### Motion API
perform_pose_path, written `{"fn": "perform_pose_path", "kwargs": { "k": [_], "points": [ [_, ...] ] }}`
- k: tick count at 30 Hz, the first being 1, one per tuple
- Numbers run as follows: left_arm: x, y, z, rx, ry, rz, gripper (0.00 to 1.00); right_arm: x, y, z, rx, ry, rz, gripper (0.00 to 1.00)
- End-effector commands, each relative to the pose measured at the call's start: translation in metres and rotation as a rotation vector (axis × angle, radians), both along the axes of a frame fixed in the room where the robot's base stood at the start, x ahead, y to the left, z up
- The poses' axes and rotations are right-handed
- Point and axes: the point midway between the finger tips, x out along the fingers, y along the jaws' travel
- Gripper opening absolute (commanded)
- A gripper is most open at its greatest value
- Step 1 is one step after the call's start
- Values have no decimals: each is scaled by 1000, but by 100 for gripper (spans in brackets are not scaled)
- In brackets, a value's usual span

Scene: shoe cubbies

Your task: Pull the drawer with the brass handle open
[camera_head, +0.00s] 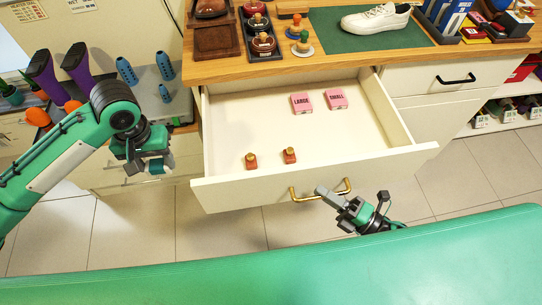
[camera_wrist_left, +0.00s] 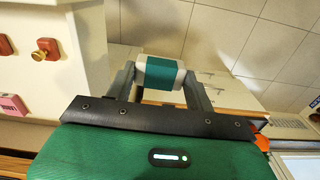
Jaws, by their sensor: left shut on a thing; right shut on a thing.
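The drawer with the brass handle (camera_head: 320,190) stands pulled well out from under the wooden counter, so its pale interior (camera_head: 250,120) shows. My right gripper (camera_head: 328,193) is shut on the brass handle at the drawer's front. My left gripper (camera_head: 155,163) is left of the drawer, apart from it. It is shut on a small green block with white ends (camera_wrist_left: 160,73), which shows between its fingers in the left wrist view.
Inside the drawer lie pink boxes marked LARGE (camera_head: 301,103) and SMALL (camera_head: 336,99), and two small red-brown pieces with brass knobs (camera_head: 289,155). A white shoe (camera_head: 375,19) rests on a green mat on the counter. Another drawer with a black handle (camera_head: 455,79) is at right.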

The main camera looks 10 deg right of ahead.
Motion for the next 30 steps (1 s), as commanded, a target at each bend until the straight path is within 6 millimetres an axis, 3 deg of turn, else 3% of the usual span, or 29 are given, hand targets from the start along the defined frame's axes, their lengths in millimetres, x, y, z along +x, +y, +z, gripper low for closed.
{"fn": "perform_pose_path", "kwargs": {
  "k": [11, 12, 15, 25, 30],
  "points": [
    [0, 0, 0, 0, 0, 0, 32, -2, 0, -1, -1, 1, -1, 0],
    [0, 0, 0, 0, 0, 0, 32, -2, 0, -1, -1, 1, -1, 13],
    [0, 0, 0, 0, 0, 0, 32, -2, 0, -1, -1, 1, -1, 32],
    [0, 0, 0, 0, 0, 0, 32, -3, -2, -1, -1, 1, 0, 32],
    [0, 0, -4, 0, 0, 0, 32, -16, -15, -5, -1, 4, -1, 32]
  ]
}}
